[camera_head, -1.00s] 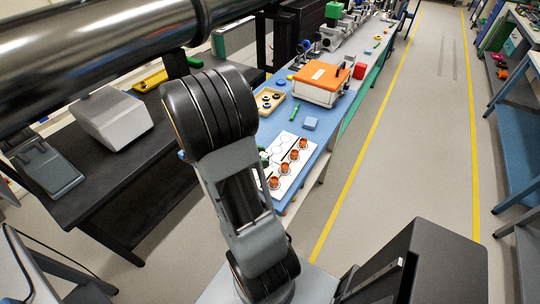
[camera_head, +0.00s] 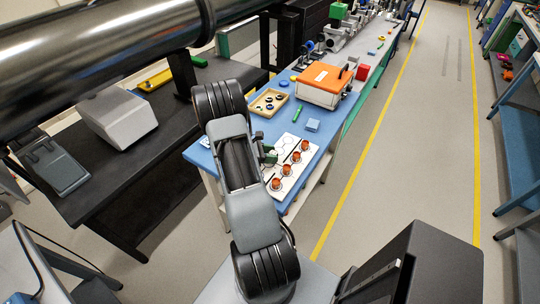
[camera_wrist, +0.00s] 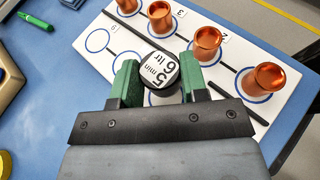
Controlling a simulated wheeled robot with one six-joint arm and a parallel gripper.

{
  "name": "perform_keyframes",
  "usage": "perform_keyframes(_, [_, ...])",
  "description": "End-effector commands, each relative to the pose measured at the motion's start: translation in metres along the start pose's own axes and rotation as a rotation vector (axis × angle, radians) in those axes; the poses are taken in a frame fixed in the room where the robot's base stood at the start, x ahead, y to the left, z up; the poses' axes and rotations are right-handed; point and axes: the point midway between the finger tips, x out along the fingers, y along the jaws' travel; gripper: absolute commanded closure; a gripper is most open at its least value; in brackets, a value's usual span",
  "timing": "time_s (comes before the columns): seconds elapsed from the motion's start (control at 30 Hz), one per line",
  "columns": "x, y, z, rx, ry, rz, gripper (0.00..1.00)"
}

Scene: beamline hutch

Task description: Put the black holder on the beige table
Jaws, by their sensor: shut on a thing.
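My gripper (camera_wrist: 160,82) has green fingers and is shut on a small round dark thing with a white, printed top (camera_wrist: 160,70), which I take to be the black holder. In the wrist view it is over a white board (camera_wrist: 96,20) with blue circles, near the copper cups. I cannot tell whether it touches the board. In the head view my gripper (camera_head: 268,155) is over the left part of the board (camera_head: 303,141), and the holder is too small or hidden to make out. I cannot pick out a beige table.
Several copper cups (camera_wrist: 207,43) stand on the board, close to my gripper's right. The floor aisle (camera_head: 400,150) on the right is clear.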

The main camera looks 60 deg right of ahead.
Motion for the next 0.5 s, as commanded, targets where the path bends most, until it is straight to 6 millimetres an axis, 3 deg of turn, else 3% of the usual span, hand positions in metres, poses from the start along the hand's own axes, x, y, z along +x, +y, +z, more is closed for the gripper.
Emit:
perform_keyframes(0.17, [0.004,0.000,-0.011,0.001,-0.001,0.000,0.84])
perform_keyframes(0.5, [0.005,0.000,-0.014,0.001,0.000,0.001,0.84])
